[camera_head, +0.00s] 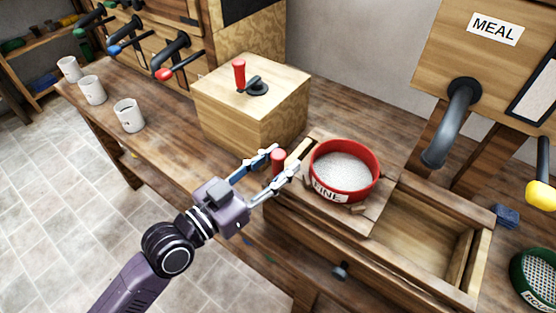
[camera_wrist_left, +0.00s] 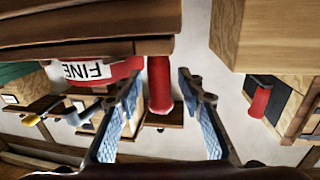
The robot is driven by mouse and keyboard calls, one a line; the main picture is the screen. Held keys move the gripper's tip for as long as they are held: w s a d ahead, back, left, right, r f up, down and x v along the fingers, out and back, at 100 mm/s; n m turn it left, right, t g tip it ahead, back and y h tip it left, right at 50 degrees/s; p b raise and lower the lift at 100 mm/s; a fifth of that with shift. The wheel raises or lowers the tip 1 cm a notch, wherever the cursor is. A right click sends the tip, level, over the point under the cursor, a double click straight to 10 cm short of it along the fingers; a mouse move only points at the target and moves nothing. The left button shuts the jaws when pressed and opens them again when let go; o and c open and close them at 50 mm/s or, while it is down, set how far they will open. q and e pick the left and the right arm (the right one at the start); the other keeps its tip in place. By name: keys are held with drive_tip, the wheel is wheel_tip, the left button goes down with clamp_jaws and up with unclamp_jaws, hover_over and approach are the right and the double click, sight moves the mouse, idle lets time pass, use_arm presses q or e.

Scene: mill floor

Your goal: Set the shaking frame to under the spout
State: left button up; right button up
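The shaking frame (camera_head: 378,213) is a wooden board at the left end of a long wooden box. It carries a red round sieve (camera_head: 345,172) labelled FINE, with white meal in it. The frame's red handle (camera_head: 278,170) sticks out on its left side. The grey spout (camera_head: 450,125) comes down from the MEAL bin, right of the sieve and not above it. My left gripper (camera_head: 283,158) is open, its fingers on either side of the handle. The left wrist view shows the handle (camera_wrist_left: 160,85) between the blue pads, with gaps. My right gripper is not in view.
The box's open bay (camera_head: 430,222) right of the frame is empty. A wooden block (camera_head: 252,100) with a red-handled lever stands behind my left gripper. White mugs (camera_head: 129,116) stand at left. A green sieve (camera_head: 535,280) and blue block (camera_head: 507,215) lie at right.

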sight(339, 192)
use_arm(q)
clamp_jaws()
drive_tip(key=shift+d, duration=0.1)
idle(0.3)
drive_tip(key=shift+s+d+p, duration=0.3)
drive_tip(key=shift+p, duration=0.1)
drive_tip(key=s+d+p, duration=0.1)
drive_tip(key=s+d, duration=0.1)
drive_tip(key=d, duration=0.1)
drive_tip(key=s+d+p, duration=0.2)
drive_tip(key=d, duration=0.1)
drive_tip(key=s+d+p, duration=0.2)
drive_tip(key=s+d, duration=0.1)
drive_tip(key=d, duration=0.1)
drive_tip(key=shift+s, duration=0.1)
drive_tip(key=shift+a, duration=0.15)
